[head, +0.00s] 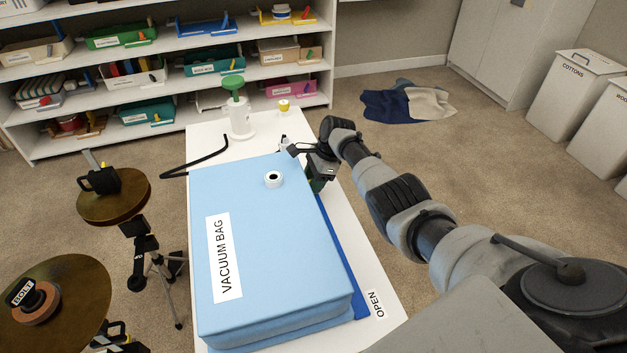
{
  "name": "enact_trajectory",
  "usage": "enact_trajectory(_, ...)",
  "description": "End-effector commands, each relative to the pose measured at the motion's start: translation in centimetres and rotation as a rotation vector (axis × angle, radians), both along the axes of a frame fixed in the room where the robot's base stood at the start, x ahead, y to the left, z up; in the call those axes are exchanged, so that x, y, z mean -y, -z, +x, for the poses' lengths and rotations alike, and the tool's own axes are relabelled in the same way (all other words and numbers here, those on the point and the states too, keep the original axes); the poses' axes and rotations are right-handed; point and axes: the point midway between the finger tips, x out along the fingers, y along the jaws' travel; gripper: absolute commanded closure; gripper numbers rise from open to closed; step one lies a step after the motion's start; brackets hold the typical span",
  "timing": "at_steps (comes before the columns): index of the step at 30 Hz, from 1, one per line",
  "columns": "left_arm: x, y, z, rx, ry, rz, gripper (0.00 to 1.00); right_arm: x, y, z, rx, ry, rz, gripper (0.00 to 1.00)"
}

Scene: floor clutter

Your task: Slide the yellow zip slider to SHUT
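The light blue vacuum bag (275,245) lies on the long white table (213,135), its label facing up. A darker blue strip (345,262) runs along its right side. A white OPEN label (376,304) is at the strip's near end. My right gripper (306,153) is at the bag's far right corner, low beside its edge. I cannot tell whether its fingers are apart or closed. I cannot make out the yellow zip slider; the gripper hides part of that edge. A dark green piece (318,184) shows just below the gripper. My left gripper is out of view.
A white round fitting (273,179) sits on the bag. A white pump with a green handle (236,105) and a small yellow-topped item (284,105) stand at the table's far end. Round brown-topped stands (113,197) are at left. Clothes (408,104) lie on the open carpet at right.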

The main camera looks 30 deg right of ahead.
Motion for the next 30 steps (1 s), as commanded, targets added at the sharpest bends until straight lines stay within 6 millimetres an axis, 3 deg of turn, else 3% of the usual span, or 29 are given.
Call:
enact_trajectory(10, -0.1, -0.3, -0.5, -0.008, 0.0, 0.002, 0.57, 0.3, -0.7, -0.1, 0.001, 0.0, 0.0, 0.57)
enact_trajectory(21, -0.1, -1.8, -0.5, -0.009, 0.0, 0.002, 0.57, 2.8, -7.2, -0.7, 0.003, 0.0, -0.001, 0.57)
enact_trajectory(30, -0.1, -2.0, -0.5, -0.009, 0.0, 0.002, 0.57, 4.0, -9.9, -1.0, 0.0, 0.0, 0.0, 0.57)
